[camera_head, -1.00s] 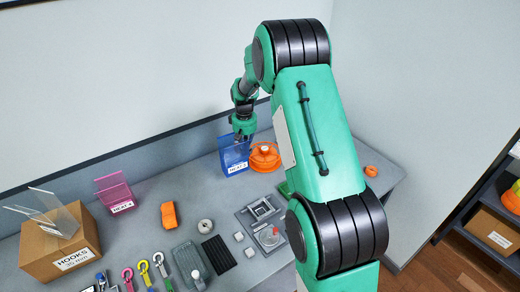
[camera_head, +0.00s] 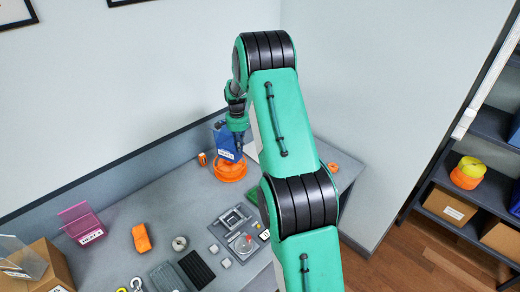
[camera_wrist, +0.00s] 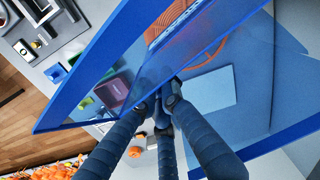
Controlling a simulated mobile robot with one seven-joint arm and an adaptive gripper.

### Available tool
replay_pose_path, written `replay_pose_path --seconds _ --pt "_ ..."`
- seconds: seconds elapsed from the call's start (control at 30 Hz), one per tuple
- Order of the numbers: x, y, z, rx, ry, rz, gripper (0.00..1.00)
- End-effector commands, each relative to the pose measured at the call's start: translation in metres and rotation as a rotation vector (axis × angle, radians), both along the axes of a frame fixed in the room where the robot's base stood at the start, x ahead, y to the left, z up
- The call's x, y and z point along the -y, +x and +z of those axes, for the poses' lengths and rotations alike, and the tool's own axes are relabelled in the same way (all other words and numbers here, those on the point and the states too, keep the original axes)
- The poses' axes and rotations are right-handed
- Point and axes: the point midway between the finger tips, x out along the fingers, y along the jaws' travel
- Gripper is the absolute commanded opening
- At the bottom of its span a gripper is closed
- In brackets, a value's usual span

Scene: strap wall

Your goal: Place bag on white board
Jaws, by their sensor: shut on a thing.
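My gripper (camera_head: 239,149) is shut on a translucent blue bag (camera_head: 226,138) with a white label, near the back wall. The bag appears above the orange round reel (camera_head: 231,171) in the head view. In the wrist view the bag (camera_wrist: 100,85) fills much of the picture, tilted, and my gripper's fingers (camera_wrist: 165,98) close on its edge. I cannot make out for certain a separate white board; my arm hides part of the bench behind it.
The grey bench (camera_head: 190,205) carries a pink holder (camera_head: 81,223), an orange tool (camera_head: 141,238), a grey ring (camera_head: 180,243), a black ribbed pad (camera_head: 196,268) and a grey fixture (camera_head: 235,228). A cardboard box (camera_head: 50,272) stands at the left. Shelves (camera_head: 455,190) stand at the right.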

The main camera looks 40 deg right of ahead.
Motion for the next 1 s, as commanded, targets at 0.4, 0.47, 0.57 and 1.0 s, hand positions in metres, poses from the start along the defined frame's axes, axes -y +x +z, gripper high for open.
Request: replay_pose_path --seconds 0.4,0.47,0.57,1.0 --pt "0.089 -0.023 0.004 0.002 0.001 -0.638 0.0" --pt "0.1 -0.027 0.003 0.002 0.001 -0.724 0.0" --pt "0.117 -0.033 0.002 0.003 0.001 -0.852 0.0" --pt "0.147 -0.046 0.0 0.005 0.001 -1.091 0.0"
